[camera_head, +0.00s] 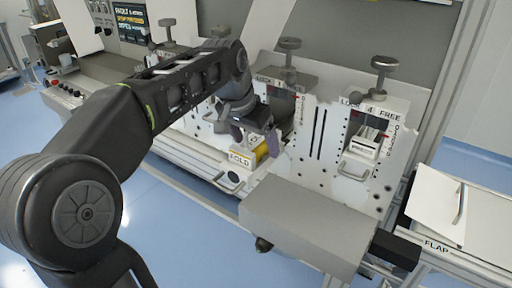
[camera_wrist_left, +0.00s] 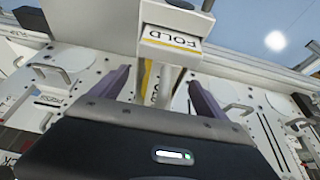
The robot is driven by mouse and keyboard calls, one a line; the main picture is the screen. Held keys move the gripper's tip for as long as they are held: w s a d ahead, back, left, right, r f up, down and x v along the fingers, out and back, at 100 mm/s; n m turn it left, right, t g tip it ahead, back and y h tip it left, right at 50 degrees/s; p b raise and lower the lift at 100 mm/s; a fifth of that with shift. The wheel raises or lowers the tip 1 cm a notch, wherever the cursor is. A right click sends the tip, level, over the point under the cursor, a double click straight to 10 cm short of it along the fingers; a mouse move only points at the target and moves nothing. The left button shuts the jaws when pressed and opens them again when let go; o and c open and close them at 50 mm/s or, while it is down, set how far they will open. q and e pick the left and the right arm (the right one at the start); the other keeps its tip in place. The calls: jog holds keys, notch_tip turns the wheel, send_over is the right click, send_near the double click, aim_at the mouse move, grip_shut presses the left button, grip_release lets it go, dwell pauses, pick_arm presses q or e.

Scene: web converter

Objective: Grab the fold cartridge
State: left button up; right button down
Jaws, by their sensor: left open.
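The fold cartridge (camera_head: 240,159) is a white block with a FOLD label and yellow parts. It sits low on the front of the machine. In the left wrist view the fold cartridge (camera_wrist_left: 172,46) is at the top centre, with its label upside down. My left gripper (camera_head: 255,141) is over it, open, with purple fingers. In the left wrist view my left gripper (camera_wrist_left: 158,80) has one finger on each side of a light bar below the label. I cannot tell whether the fingers touch it. My right gripper is not in view.
A large grey box (camera_head: 305,228) juts out right of the cartridge. White machine panels with knobs and handles stand behind, including one marked FREE (camera_head: 388,114). A FLAP tray (camera_head: 460,245) is at the far right. Blue floor (camera_head: 170,220) is open in front.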

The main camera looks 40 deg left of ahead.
pick_arm(q)
jog(key=shift+c, duration=0.3)
jog(key=shift+r, duration=0.1)
grip_shut()
dwell(0.9)
